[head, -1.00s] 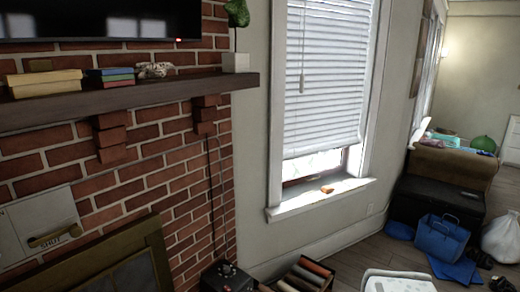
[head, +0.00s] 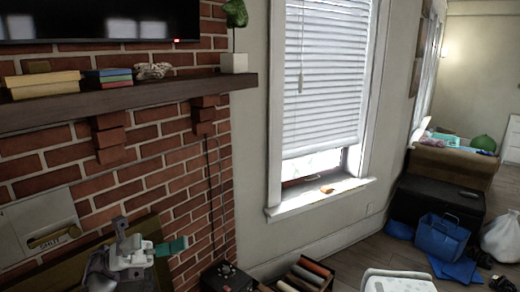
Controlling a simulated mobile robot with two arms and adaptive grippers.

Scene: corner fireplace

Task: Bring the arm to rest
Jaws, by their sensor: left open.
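My left gripper (head: 148,240) shows at the bottom left of the head view, in front of the brick fireplace. It is open. One dark grey finger points up, and a teal-green piece sticks out to the right; I cannot tell whether this piece is part of the gripper. I see no object clearly held between the fingers.
A mantel shelf (head: 150,91) juts out above the gripper, with boxes (head: 43,84) and a potted plant (head: 235,62) on it. A panel (head: 38,225) and a brown frame are behind the gripper. A crate of rolls (head: 307,273) stands at the bottom centre.

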